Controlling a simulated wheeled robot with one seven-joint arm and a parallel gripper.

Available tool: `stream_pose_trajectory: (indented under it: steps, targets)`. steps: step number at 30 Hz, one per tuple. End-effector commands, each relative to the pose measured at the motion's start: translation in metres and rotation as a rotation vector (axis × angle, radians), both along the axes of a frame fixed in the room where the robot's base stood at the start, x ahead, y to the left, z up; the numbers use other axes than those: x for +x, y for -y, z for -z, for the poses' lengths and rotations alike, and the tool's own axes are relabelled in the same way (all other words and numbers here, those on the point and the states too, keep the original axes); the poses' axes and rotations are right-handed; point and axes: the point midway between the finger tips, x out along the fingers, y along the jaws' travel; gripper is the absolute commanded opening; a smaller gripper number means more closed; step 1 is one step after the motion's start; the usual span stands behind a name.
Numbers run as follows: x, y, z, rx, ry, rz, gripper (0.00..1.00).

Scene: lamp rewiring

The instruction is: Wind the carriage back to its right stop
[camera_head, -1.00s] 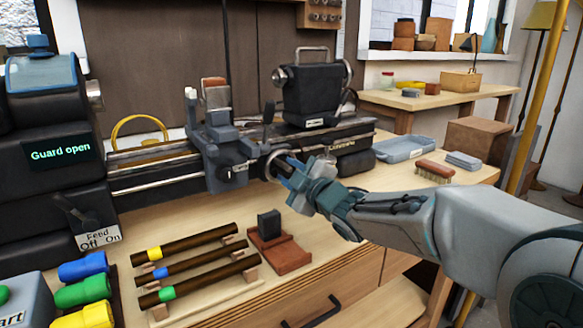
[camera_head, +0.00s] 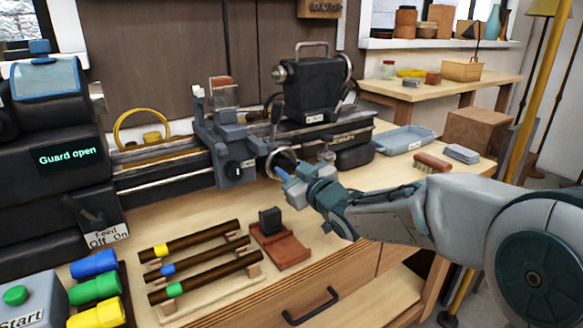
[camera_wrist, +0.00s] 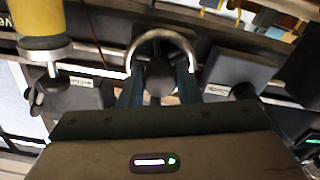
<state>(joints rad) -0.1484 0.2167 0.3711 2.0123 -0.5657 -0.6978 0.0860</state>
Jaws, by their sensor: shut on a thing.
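The lathe carriage (camera_head: 226,145) is a grey-blue block on the lathe bed, left of the tailstock (camera_head: 312,88). A metal handwheel (camera_head: 272,158) sticks out at its right front. My gripper (camera_head: 279,170) is at this handwheel, shut on part of it. In the wrist view the curved wheel rim (camera_wrist: 160,33) arches over the gripper (camera_wrist: 160,85), whose dark fingers close on something round and dark in front of the wheel. The exact grip is partly hidden by the fingers. The bed rails (camera_head: 160,174) show bare left of the carriage.
The headstock with a "Guard open" display (camera_head: 69,154) and a Feed lever (camera_head: 97,222) stand at left. A rack of dark rods (camera_head: 203,264), a red-brown block stand (camera_head: 278,247), a blue tray (camera_head: 404,140) and a brush (camera_head: 433,162) lie on the bench.

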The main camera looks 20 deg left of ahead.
Motion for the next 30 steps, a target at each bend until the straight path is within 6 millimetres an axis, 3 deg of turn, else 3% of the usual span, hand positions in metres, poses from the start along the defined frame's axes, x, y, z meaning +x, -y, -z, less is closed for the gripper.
stream_pose_trajectory:
  steps: [15, 16, 18, 30]
  targets:
    - [-0.0011, -0.0008, 0.0029, 0.012, -0.021, -0.002, 0.07]
    - [-0.0011, -0.0008, 0.0029, 0.012, -0.021, -0.002, 0.33]
    - [-0.0010, -0.0007, 0.0026, 0.011, -0.021, -0.002, 0.52]
    - [-0.0043, 0.0058, 0.0004, 0.012, -0.018, 0.002, 0.52]
